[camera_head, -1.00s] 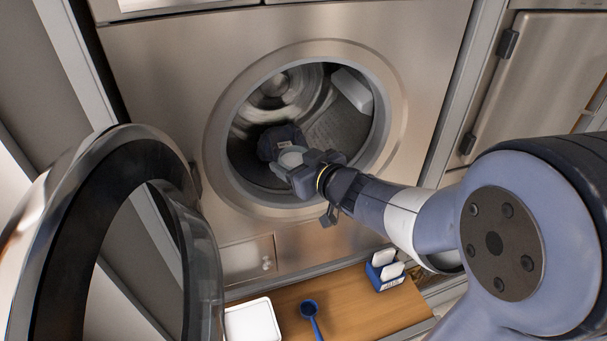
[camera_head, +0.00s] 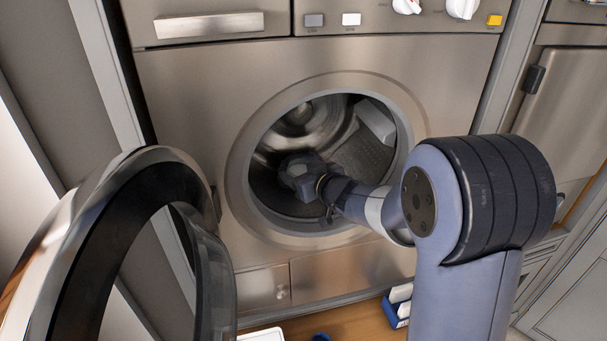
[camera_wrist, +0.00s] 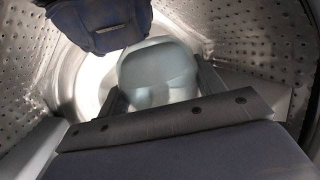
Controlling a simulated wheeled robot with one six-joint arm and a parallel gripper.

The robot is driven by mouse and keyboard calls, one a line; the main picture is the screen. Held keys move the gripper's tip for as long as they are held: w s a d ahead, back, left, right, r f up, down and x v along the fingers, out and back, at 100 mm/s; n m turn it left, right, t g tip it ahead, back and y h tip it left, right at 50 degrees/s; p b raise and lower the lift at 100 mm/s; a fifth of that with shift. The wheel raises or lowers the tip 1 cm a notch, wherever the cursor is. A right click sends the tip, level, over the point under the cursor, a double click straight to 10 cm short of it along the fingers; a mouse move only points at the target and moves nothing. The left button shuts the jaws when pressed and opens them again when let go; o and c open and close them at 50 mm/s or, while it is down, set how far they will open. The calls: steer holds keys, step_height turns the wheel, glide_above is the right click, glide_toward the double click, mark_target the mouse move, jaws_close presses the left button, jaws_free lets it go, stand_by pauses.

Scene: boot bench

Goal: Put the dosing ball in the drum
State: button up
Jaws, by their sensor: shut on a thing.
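The dosing ball, a pale translucent rounded thing (camera_wrist: 157,72), sits between the two fingers of my gripper in the wrist view. My gripper (camera_head: 294,177) is shut on it and is inside the drum (camera_head: 365,160), past the round opening. The drum's perforated metal wall surrounds the gripper in the wrist view (camera_wrist: 270,40). A dark blue thing, seemingly cloth (camera_wrist: 100,25), is at the upper left, close to the ball; I cannot tell if they touch. In the head view the ball is hard to make out at the gripper.
The round washer door (camera_head: 150,190) stands open at left. The opening's rim (camera_head: 245,190) surrounds my arm. A wooden surface (camera_head: 360,322) below bears a blue-and-white holder (camera_head: 398,303), a partly seen white tray (camera_head: 262,335) and a blue thing (camera_head: 321,337).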

steer(key=o, duration=1)
steer(key=shift+o, duration=0.2)
steer(key=v, duration=1)
steer(key=shift+s+d+b, duration=0.25)
steer(key=shift+b, duration=0.1)
steer(key=shift+w, duration=0.1)
steer(key=x, duration=1)
steer(key=shift+w+a+p, duration=0.2)
steer(key=shift+a+p, duration=0.1)
steer(key=shift+p, duration=0.1)
steer(key=shift+s+d+r, duration=0.2)
steer(key=shift+s, duration=0.35)
steer(key=shift+s+d+r, duration=0.15)
steer(key=shift+s, duration=0.35)
